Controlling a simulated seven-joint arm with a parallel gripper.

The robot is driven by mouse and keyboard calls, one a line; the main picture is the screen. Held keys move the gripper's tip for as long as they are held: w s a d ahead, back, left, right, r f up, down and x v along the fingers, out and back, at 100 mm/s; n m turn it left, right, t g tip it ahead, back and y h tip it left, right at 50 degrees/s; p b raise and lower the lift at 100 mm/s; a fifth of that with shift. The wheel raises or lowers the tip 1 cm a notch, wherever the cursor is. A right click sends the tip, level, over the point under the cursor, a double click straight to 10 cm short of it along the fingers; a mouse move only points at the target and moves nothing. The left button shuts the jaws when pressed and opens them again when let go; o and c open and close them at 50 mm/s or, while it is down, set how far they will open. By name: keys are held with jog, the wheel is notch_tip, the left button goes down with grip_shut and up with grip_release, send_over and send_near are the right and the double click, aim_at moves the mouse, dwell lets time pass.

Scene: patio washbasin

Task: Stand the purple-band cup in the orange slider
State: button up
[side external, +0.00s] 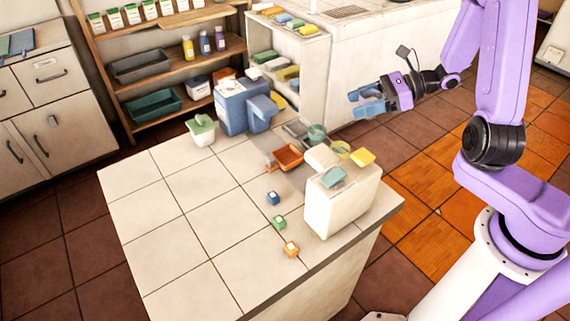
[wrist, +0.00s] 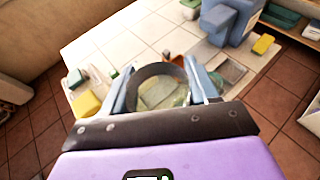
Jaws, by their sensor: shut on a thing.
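My gripper (side external: 355,103) is up in the air beyond the counter's right side, with its blue fingers pointing left. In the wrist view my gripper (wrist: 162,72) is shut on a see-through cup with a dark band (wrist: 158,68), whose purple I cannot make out. The counter shows through the cup. In the side view the cup is hardly visible between the fingers. The orange slider (side external: 288,157) lies on the counter, left of the white box and well apart from my gripper. I see no cup standing in it.
A cup with a green rim (side external: 317,132) and one with a yellow rim (side external: 340,149) stand near the slider. A white box (side external: 341,207), a yellow block (side external: 362,157) and a blue machine (side external: 232,106) stand around them. The counter's left part (side external: 160,225) is bare.

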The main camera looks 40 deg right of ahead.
notch_tip(320, 180, up, 2)
jog(key=w+a+n+g+y, duration=0.2)
jog(key=w+a+n+g, duration=0.3)
jog(key=a, duration=0.8)
jog(key=n+g, duration=0.2)
jog(key=g, duration=0.1)
send_over(249, 201)
notch_tip(249, 201, down, 10)
jog(key=shift+y, duration=0.3)
jog(key=shift+f, duration=5.55)
jog(key=o, duration=1)
jog(key=shift+f, duration=0.1)
